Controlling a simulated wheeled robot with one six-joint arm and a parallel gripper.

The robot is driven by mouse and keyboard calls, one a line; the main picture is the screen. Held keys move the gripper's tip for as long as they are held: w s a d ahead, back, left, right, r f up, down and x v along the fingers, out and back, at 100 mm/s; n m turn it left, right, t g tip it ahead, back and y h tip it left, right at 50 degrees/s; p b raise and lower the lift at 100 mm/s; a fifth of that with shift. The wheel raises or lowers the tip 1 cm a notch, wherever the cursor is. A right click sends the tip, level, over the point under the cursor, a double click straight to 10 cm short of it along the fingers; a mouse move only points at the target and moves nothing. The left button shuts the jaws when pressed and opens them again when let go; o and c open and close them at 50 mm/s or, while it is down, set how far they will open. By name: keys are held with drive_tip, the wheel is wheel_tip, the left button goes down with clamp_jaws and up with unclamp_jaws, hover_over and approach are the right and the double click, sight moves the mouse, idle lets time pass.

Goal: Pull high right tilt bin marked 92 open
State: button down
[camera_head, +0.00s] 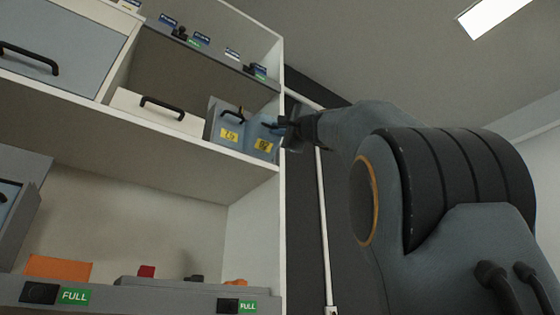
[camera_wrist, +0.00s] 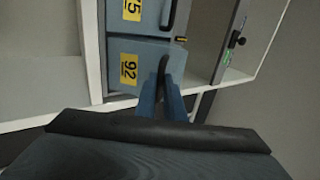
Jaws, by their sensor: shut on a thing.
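In the head view the bin (camera_head: 263,132) is at the right end of the high shelf. My gripper (camera_wrist: 164,88) is shut on the bin's dark handle (camera_wrist: 164,68), its two blue fingers either side of it. In the head view my gripper (camera_head: 277,126) reaches the handle from the right and hides part of it. I cannot tell how far the bin is tilted.
A matching bin (camera_head: 229,122) with a yellow label stands directly left of it. A wide cream drawer (camera_head: 150,108) and a large grey bin (camera_head: 60,55) are further left. The white shelf side wall (camera_head: 281,190) is close on the right. A lower shelf holds orange and red items.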

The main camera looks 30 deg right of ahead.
idle(0.3)
drive_tip(key=c, duration=1.8)
unclamp_jaws()
drive_tip(key=shift+c, duration=0.2)
drive_tip(key=b+v, duration=0.3)
drive_tip(key=v, duration=0.4)
drive_tip(key=shift+s+f, duration=0.2)
drive_tip(key=shift+s, duration=0.1)
